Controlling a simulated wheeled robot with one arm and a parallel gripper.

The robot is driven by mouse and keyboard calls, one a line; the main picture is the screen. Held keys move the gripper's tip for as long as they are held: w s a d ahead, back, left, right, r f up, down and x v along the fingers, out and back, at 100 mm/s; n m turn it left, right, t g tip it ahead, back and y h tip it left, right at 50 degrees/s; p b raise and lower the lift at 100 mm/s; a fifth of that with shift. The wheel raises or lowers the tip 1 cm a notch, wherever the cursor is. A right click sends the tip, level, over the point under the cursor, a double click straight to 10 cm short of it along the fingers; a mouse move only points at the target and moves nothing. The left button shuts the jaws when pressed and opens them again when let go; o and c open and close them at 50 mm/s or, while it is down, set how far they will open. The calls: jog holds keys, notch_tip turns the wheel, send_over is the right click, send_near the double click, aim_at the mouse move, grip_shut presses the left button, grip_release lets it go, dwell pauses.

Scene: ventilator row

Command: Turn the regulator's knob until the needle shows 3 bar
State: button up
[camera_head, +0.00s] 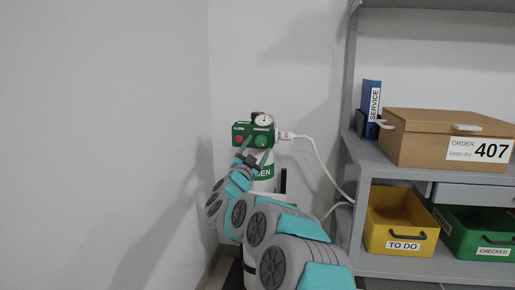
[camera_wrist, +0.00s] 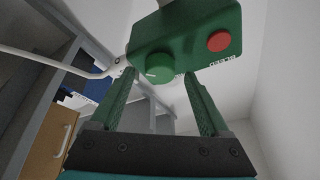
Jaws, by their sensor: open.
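The green regulator (camera_head: 243,134) sits on top of a white cylinder (camera_head: 263,185) with a green label band. Its round white gauge (camera_head: 263,120) stands on top; the needle is too small to read. The green knob (camera_head: 262,141) is on the right of the regulator's front and a red button (camera_head: 239,139) on the left. In the wrist view the green knob (camera_wrist: 160,67) shows a pale mark, and the red button (camera_wrist: 219,41) is at the right. My gripper (camera_wrist: 160,80) is open, its fingers either side of and below the knob; contact cannot be told.
A white hose (camera_head: 318,158) runs from the regulator's right side down by the grey shelf (camera_head: 354,147). The shelf bears a cardboard box (camera_head: 420,137), a blue binder (camera_head: 371,103), a yellow bin (camera_head: 398,218) and a green bin (camera_head: 475,230). A bare wall is at the left.

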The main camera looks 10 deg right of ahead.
jog(key=v, duration=0.7)
